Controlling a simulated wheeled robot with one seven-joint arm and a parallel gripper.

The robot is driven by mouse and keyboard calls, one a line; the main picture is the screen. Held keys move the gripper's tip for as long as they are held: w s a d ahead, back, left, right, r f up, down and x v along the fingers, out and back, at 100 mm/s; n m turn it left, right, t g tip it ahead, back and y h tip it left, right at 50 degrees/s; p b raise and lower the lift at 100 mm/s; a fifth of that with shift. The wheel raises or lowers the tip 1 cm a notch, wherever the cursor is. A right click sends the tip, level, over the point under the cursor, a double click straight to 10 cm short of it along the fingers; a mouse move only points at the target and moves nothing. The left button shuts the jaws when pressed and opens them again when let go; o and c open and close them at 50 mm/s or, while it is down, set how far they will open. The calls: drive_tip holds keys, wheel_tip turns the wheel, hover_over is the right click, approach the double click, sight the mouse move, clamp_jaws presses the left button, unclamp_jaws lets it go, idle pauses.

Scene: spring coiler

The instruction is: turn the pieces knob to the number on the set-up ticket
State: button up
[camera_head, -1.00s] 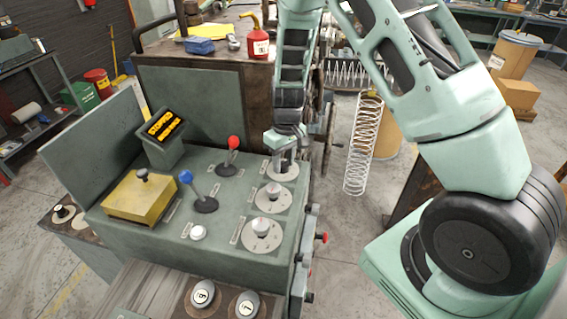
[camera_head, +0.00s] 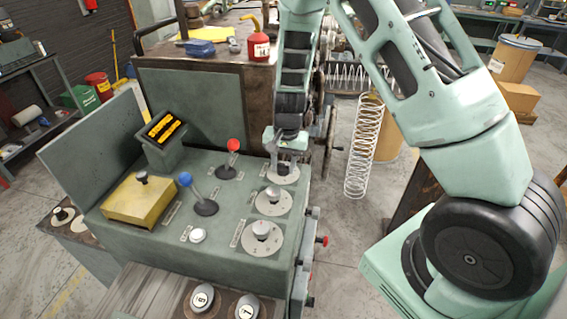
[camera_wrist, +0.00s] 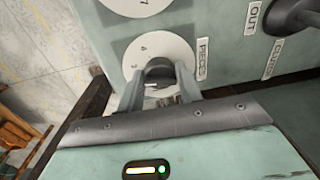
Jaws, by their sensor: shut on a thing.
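The pieces knob is the dark-topped knob (camera_wrist: 160,71) on a pale round dial (camera_wrist: 172,50) in the wrist view. A plate (camera_wrist: 203,60) beside it reads PIECES. My gripper (camera_wrist: 163,84) is shut on this knob, one finger on each side. The fingers hide the near part of the dial. Small digits show on its far part, one perhaps a 4. In the head view my gripper (camera_head: 283,167) stands upright over the farthest of three dials (camera_head: 290,175) on the green console. I cannot make out a set-up ticket.
Two more knobs, the middle (camera_head: 272,193) and near (camera_head: 261,229), stand on dials towards me. A red-topped lever (camera_head: 233,145) and a blue-topped lever (camera_head: 186,180) rise to the left. A display (camera_head: 165,128) shows unreadable orange text. A coil spring (camera_head: 364,145) hangs right.

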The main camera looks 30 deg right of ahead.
drive_tip(key=shift+d+m, duration=0.1)
drive_tip(key=shift+m, duration=1.1)
drive_tip(key=o, duration=0.9)
drive_tip(key=shift+o, duration=0.2)
drive_tip(key=shift+r, duration=0.15)
wheel_tip(320, 180, up, 17)
drive_tip(key=s+b, duration=0.1)
drive_tip(key=b, duration=0.1)
drive_tip(key=shift+d, duration=0.3)
